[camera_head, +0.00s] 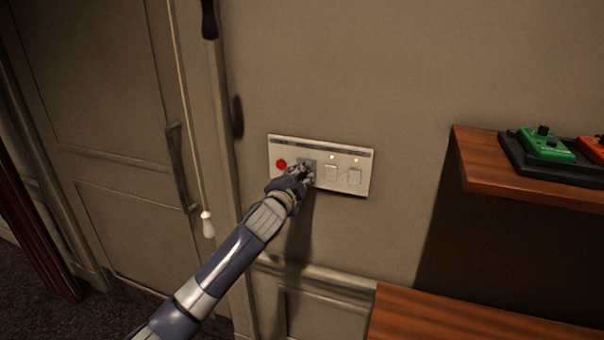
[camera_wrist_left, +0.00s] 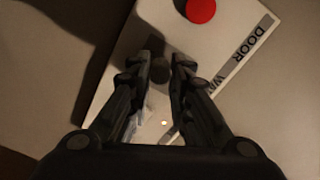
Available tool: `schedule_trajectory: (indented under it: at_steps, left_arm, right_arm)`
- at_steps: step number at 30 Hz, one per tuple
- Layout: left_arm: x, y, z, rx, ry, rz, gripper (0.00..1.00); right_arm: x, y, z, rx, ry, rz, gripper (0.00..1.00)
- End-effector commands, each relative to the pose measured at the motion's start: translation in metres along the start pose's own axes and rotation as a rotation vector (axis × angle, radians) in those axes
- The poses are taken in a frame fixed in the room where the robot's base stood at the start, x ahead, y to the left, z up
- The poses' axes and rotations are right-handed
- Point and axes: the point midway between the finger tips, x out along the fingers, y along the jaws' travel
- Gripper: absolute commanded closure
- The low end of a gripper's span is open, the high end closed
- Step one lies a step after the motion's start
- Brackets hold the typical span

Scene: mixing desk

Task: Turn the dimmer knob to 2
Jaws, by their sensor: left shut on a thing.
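A pale wall panel (camera_head: 320,148) carries a red button (camera_head: 281,164), two light switches and small lit lamps. My left gripper (camera_head: 307,172) is at the panel, just right of the red button, and mostly covers the dimmer knob there. In the left wrist view the dark round knob (camera_wrist_left: 160,70) sits between the two fingertips of my left gripper (camera_wrist_left: 160,66), which is shut on it. The red button also shows in the left wrist view (camera_wrist_left: 201,10), with the word DOOR printed beside it. The knob's setting marks are hidden or too dark to read. My right gripper is out of view.
A white switch (camera_head: 330,172) and another switch (camera_head: 354,177) are right of the knob. A pull cord with a white end (camera_head: 208,224) hangs at left by the door (camera_head: 110,120). A wooden shelf (camera_head: 480,178) with pedals juts out at right.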

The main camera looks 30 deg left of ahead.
Motion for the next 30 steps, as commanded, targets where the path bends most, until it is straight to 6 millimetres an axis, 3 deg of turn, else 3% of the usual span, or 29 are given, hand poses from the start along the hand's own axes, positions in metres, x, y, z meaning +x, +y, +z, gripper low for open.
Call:
schedule_trajectory:
  at_steps: [30]
  left_arm:
    - [0.0,0.0,0.002,-0.965,0.045,0.024,1.0]
  right_arm:
    - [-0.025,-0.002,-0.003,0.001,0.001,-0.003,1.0]
